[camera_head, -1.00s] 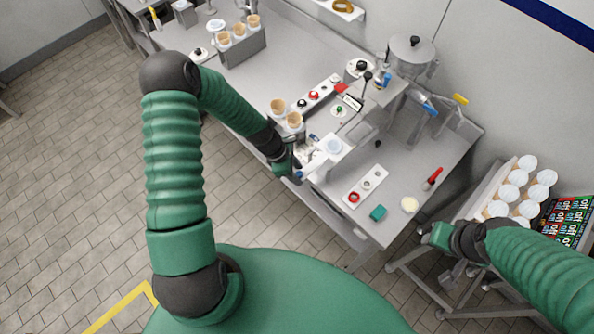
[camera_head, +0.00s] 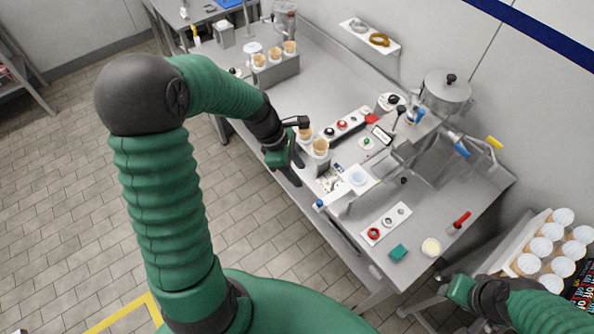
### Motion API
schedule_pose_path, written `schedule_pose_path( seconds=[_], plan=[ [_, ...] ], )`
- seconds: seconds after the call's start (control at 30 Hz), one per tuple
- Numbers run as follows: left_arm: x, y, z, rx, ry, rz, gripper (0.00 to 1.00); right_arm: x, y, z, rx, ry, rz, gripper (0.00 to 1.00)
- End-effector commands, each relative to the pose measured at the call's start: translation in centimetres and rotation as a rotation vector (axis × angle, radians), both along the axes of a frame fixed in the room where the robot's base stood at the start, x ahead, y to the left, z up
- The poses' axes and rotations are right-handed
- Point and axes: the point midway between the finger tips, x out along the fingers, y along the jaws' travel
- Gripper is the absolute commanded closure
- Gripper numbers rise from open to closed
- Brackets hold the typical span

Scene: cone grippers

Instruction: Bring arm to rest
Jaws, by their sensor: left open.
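My left arm comes in from the left, and its gripper (camera_head: 298,160) is open at the front edge of the steel worktable (camera_head: 290,108). It is just left of two cones, a nearer one (camera_head: 320,148) and a farther one (camera_head: 305,132) partly hidden by a dark finger. I cannot tell whether the fingers touch a cone; nothing shows held. My right gripper (camera_head: 455,292) is at the lower right, off the table's front corner and beside a rack of cups. Its fingers are too small and turned away to read.
A holder with several cones (camera_head: 275,72) stands farther back. A machine with a lidded pot (camera_head: 446,92) is at the right. A switch strip (camera_head: 386,223), a teal sponge (camera_head: 398,252) and a round cream dish (camera_head: 431,247) lie near the right end. White-lidded cups (camera_head: 555,250) stand at the right.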

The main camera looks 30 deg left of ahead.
Motion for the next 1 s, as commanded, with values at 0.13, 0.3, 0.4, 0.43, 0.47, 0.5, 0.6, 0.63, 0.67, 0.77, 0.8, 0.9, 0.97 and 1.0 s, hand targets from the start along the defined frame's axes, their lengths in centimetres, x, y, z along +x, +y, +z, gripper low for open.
schedule_pose_path(
  seconds=[0.13, 0.3, 0.4, 0.43, 0.47, 0.5, 0.6, 0.63, 0.67, 0.77, 0.8, 0.9, 0.97, 1.0],
  plan=[
    [-0.1, 0.0, 0.1, 0.0, 0.001, 0.0, 0.58, 0.0, 0.0, 0.0, 0.0, 0.0, 0.0, 0.58],
    [-0.1, 0.0, 0.1, 0.0, 0.0, 0.0, 0.58, 0.0, 0.0, 0.0, 0.0, 0.0, 0.0, 0.58],
    [-0.1, 0.0, 0.0, 0.002, -0.001, -0.005, 0.58, 0.0, 0.0, -0.1, 0.0, 0.0, 0.0, 0.58],
    [-0.2, -0.1, -0.3, 0.009, -0.004, -0.021, 0.58, 0.0, 0.0, -0.3, 0.0, 0.0, 0.0, 0.58],
    [-0.4, -0.4, -0.9, 0.024, -0.01, -0.055, 0.58, 0.0, 0.0, -0.8, 0.0, 0.0, 0.0, 0.58],
    [-0.9, -0.9, -2.0, 0.061, -0.026, -0.139, 0.58, 0.0, 0.0, -1.9, 0.0, -0.001, 0.0, 0.58],
    [-3.0, -2.8, -6.1, 0.218, -0.105, -0.532, 0.58, 0.0, 0.0, -5.9, 0.0, 0.0, 0.0, 0.58],
    [-3.8, -3.4, -7.4, 0.274, -0.137, -0.687, 0.58, 0.0, 0.0, -7.3, 0.0, 0.0, 0.0, 0.58],
    [-4.5, -3.9, -8.5, 0.33, -0.169, -0.848, 0.58, 0.0, 0.0, -8.6, 0.0, 0.0, 0.0, 0.58],
    [-6.7, -5.5, -11.4, 0.482, -0.272, -1.356, 0.58, 0.0, 0.0, -12.0, 0.0, 0.001, 0.0, 0.58],
    [-7.3, -6.0, -12.2, 0.527, -0.306, -1.526, 0.58, 0.0, 0.0, -13.0, 0.0, 0.001, 0.0, 0.58],
    [-8.4, -6.9, -13.1, 0.599, -0.371, -1.822, 0.58, 0.0, 0.0, -14.2, 0.0, 0.001, 0.0, 0.58],
    [-8.7, -7.1, -13.2, 0.618, -0.389, -1.91, 0.58, 0.0, 0.0, -14.2, 0.0, 0.0, 0.0, 0.58],
    [-8.8, -7.1, -13.0, 0.624, -0.394, -1.935, 0.58, 0.0, 0.0, -14.1, 0.0, 0.0, 0.0, 0.58]
  ],
)
